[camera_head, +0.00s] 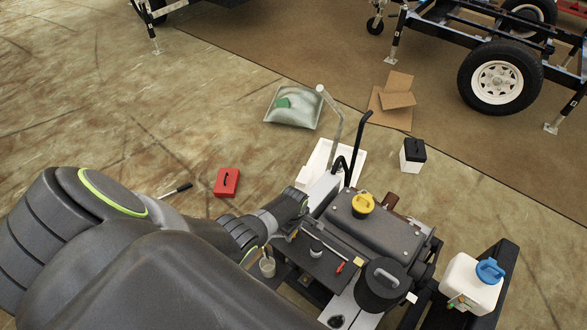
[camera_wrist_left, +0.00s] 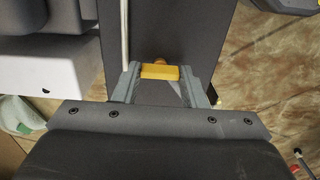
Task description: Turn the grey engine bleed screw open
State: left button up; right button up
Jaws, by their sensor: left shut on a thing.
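My left gripper (camera_wrist_left: 160,76) is shut on a small yellow-orange tab (camera_wrist_left: 159,72), which fills the gap between its fingertips in the left wrist view. The tab stands against a dark flat panel (camera_wrist_left: 152,30). In the head view my left arm reaches in from the left to the near-left side of the engine unit (camera_head: 375,228), and its fingertips and the tab are hidden there. I cannot make out a grey bleed screw in either view. My right gripper is not in view.
The floor at upper left is mostly clear.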

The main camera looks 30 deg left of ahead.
pick_arm(q)
jog(key=shift+w, duration=0.1)
jog(key=o, duration=1)
jog(key=shift+r+p, duration=0.4)
jog(key=shift+r, duration=0.2)
notch_tip(320, 180, up, 5)
jog(key=shift+r+p, duration=0.1)
jog(key=shift+p, duration=1.05)
notch_tip(320, 180, up, 11)
jog(key=p, duration=0.1)
